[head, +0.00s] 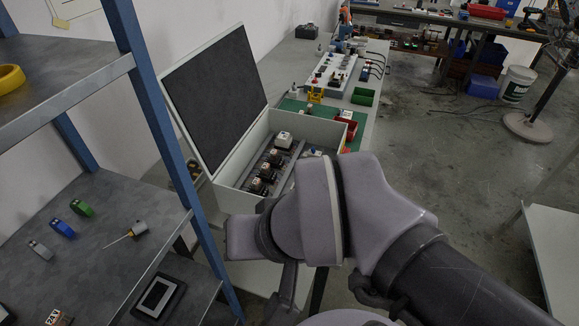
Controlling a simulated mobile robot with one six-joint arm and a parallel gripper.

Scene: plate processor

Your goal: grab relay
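An open grey cabinet box (230,199) with its lid raised stands on the bench in the head view. Inside it, several small dark relay-like blocks with pale and orange tops sit in a row, one at the front (257,186) and another just behind (266,172). A white block (284,138) sits at the back of the row. Which of these is the relay of the task I cannot tell. My arm crosses the lower middle of the view and covers the box's front right. I cannot make out my gripper or its fingers.
A shelf rack with a blue post (154,108) stands close on the left. It holds coloured clips, a screwdriver (126,234) and a black framed device (158,297).

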